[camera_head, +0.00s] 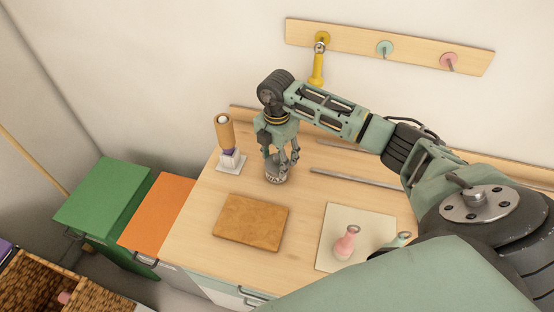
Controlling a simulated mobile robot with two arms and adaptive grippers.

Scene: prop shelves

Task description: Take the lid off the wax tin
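The wax tin (275,178) is a small grey-white round tin with dark lettering, standing upright on the wooden worktop. My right gripper (281,160) points down over it, with its fingers around or just beside the tin's top. The fingers and wrist hide the lid, so I cannot tell whether they touch it or are closed on it. My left gripper is not in view.
A tan board (250,221) lies in front of the tin. An upright cork-coloured roller (224,131) stands on a white base to the left. A metal bar (352,178) lies behind the mat.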

